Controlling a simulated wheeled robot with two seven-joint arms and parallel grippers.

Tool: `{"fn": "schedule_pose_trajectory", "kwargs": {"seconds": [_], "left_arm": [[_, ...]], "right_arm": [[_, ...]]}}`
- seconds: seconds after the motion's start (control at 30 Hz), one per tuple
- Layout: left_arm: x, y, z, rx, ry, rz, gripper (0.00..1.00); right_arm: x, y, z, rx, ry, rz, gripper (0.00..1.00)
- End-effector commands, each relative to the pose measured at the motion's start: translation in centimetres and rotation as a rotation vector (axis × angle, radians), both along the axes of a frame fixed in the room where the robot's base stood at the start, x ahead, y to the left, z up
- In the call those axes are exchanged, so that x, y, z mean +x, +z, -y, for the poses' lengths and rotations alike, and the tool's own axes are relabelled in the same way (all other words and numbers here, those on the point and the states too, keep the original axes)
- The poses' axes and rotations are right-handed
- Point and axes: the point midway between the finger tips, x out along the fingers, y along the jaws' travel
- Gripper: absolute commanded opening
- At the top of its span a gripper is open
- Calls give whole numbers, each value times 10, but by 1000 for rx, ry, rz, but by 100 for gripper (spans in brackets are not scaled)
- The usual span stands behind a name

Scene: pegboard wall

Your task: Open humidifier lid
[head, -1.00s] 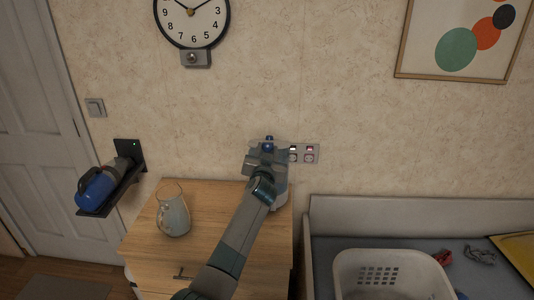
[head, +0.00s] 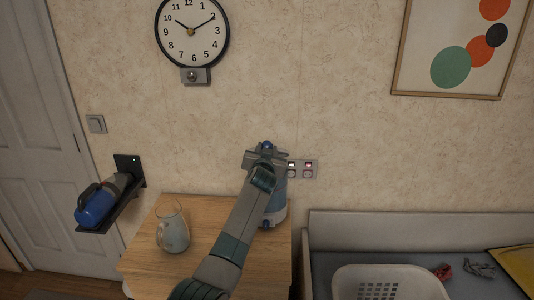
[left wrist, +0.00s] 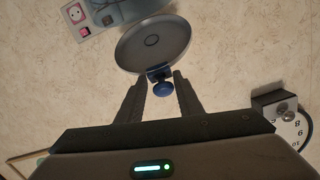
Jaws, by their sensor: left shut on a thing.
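The humidifier (head: 276,206), with a blue tank and pale base, stands at the back right of the wooden cabinet. My left gripper (head: 265,153) is above it, with a blue knob (head: 267,145) showing at its tips. In the left wrist view, the left gripper (left wrist: 160,80) is shut on this blue knob (left wrist: 163,88). A round grey lid (left wrist: 152,43) sits by the knob and looks tilted. A blue-grey body (left wrist: 115,10), likely the humidifier, shows beyond the lid, apart from it in the picture. My arm hides part of the humidifier. My right gripper is not in view.
A glass jug (head: 172,230) stands on the wooden cabinet (head: 205,208), left of my arm. Wall sockets (head: 302,170) are just right of the humidifier. A handheld vacuum (head: 98,205) rests on a wall shelf. A white basket (head: 390,285) is at the lower right.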

Motion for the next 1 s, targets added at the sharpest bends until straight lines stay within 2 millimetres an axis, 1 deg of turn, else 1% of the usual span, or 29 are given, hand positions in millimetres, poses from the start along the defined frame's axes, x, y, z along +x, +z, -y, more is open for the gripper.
{"fn": "schedule_pose_trajectory", "kwargs": {"seconds": [0.03, 0.17, 0.2, 0.23, 0.67, 0.87, 1.0], "left_arm": [[1, 7, -2, 3, 2, 11, 0], [1, 7, -2, 3, 2, 11, 0], [1, 7, -2, 3, 2, 11, 43], [1, 6, -2, 3, 2, 11, 45], [-2, 2, -1, 0, 1, 3, 45], [-11, 2, -1, -1, 2, 4, 45], [-23, 3, -1, -2, 2, 3, 45]], "right_arm": [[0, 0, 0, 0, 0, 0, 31], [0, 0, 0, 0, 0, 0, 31], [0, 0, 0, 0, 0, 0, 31], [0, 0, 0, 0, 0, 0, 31], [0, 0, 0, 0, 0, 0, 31], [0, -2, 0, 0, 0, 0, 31], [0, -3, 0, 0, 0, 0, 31]]}}
